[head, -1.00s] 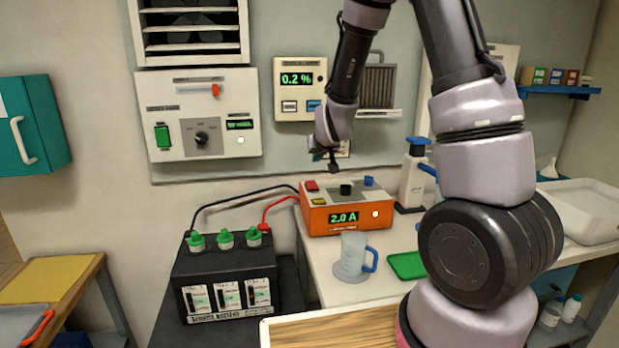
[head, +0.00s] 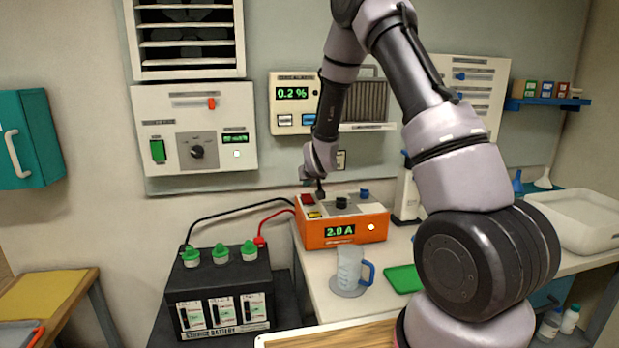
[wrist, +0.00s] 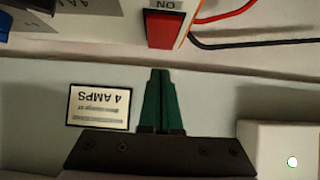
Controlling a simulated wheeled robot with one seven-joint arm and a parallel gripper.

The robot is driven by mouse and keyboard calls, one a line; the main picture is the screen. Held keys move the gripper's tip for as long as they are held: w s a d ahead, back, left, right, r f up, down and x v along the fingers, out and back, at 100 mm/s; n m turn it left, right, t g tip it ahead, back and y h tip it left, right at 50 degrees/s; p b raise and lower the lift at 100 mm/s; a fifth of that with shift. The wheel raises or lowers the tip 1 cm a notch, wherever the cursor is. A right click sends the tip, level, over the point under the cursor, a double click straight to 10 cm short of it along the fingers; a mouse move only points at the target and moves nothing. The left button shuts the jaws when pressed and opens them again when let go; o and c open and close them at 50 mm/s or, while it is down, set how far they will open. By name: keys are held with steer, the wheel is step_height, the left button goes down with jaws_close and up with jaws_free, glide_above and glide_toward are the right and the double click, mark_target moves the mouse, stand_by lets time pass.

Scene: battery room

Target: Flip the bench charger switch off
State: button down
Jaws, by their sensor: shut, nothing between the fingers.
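The orange bench charger (head: 330,233) stands on the bench, with a lit "2.0 A" display and a lit white lamp on its front. Its red switch (head: 307,198) is at the top left; the wrist view shows the red switch (wrist: 163,30) upside down beside an "ON" label. My gripper (head: 319,194) is shut and empty, just above the charger's top near the switch. In the wrist view the green fingertips of my gripper (wrist: 160,71) are together, with a visible gap between them and the switch. I cannot tell which way the switch is tilted.
A black battery (head: 222,293) with green caps stands left, joined to the charger by red and black cables. A clear jug (head: 349,268) and green tray (head: 403,279) are in front of the charger. A wall panel (head: 194,128) hangs behind, left.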

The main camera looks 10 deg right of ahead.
mark_target(306, 196)
steer(key=shift+w+f, duration=0.1)
steer(key=shift+f, duration=1.4)
steer(key=shift+w+f, duration=0.15)
steer(key=shift+f, duration=0.25)
steer(key=shift+r, duration=0.1)
steer(key=shift+w+r, duration=0.1)
steer(key=shift+w, duration=0.7)
